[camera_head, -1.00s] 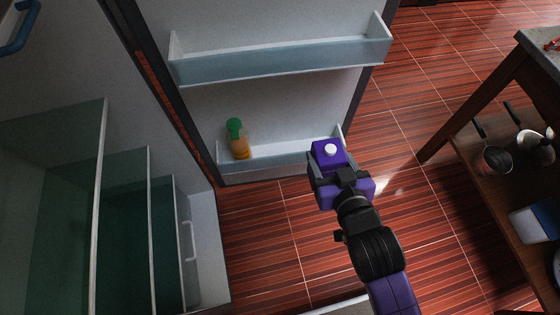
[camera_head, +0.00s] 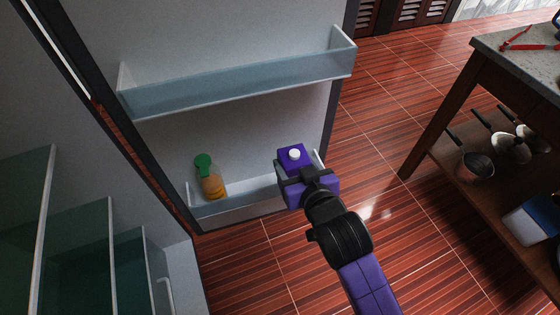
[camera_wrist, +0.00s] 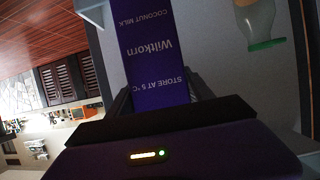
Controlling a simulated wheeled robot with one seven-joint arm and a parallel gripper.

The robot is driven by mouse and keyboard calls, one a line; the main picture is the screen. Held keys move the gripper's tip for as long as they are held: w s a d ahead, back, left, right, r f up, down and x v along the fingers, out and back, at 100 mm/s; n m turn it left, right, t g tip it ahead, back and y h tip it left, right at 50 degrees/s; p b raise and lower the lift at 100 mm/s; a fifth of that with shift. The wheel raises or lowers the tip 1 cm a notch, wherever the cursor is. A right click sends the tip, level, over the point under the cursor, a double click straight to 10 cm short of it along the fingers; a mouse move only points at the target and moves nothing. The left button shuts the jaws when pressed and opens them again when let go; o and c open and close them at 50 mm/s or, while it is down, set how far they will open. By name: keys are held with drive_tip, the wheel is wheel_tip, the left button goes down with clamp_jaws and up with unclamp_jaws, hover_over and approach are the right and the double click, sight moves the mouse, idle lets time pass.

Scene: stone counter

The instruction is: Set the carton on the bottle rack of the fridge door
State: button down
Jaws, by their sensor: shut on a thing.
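A purple carton (camera_head: 291,160) with a white cap is held in my gripper (camera_head: 306,180), whose jaws are shut on it. In the wrist view the carton (camera_wrist: 158,50) shows the words coconut milk and appears upside down in the picture. In the head view the carton overlaps the right end of the lower bottle rack (camera_head: 240,197) on the open fridge door; I cannot tell whether it touches the rack. A bottle with a green cap (camera_head: 209,180) stands at the left of that rack. It also shows in the wrist view (camera_wrist: 258,22).
An upper door rack (camera_head: 240,88) is empty above the lower one. The fridge's inside shelves (camera_head: 80,240) are at the left. A wooden table (camera_head: 440,110) with pans on its lower shelf stands at the right, with clear floor between.

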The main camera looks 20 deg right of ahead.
drive_tip(key=w+b, duration=0.1)
drive_tip(key=w, duration=0.8)
drive_tip(key=f, duration=0.2)
drive_tip(key=f+b, duration=0.1)
drive_tip(key=f, duration=0.1)
drive_tip(key=f+b, duration=0.1)
drive_tip(key=f, duration=0.1)
drive_tip(key=shift+w+d, duration=0.35)
drive_tip(key=shift+d, duration=0.05)
drive_tip(key=f+b, duration=0.2)
drive_tip(key=f, duration=0.3)
drive_tip(key=shift+w+f, duration=0.15)
drive_tip(key=shift+w, duration=0.05)
drive_tip(key=shift+f, duration=0.15)
drive_tip(key=shift+c, duration=2)
unclamp_jaws()
drive_tip(key=shift+f, duration=0.1)
